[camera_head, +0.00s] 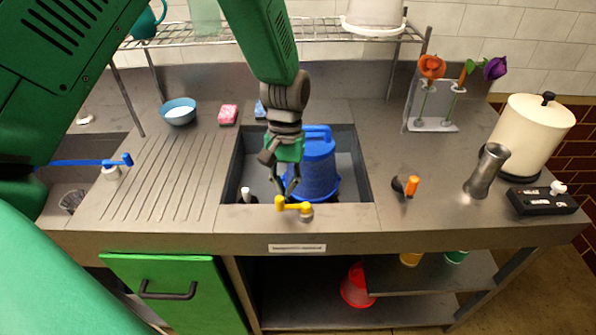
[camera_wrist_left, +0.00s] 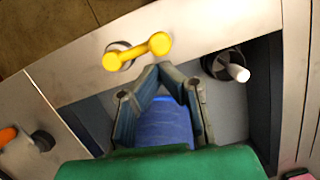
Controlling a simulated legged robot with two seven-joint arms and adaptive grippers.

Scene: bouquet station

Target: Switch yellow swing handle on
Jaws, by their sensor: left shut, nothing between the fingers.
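The yellow swing handle (camera_head: 292,207) sits on the front rim of the sink in the head view, lying sideways along the rim. It also shows in the left wrist view (camera_wrist_left: 137,51), on its round base on the steel edge. My left gripper (camera_head: 288,193) is shut and empty, pointing down over the sink just behind the handle. In the left wrist view its fingertips (camera_wrist_left: 160,72) meet close to the handle, with a small gap seeming to lie between them. My right gripper is not in view.
A blue bucket (camera_head: 316,172) stands in the sink behind my gripper. An orange-handled knob (camera_head: 411,186) and a metal cylinder (camera_head: 486,170) stand on the right counter. The ribbed drainboard (camera_head: 165,190) at left is clear.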

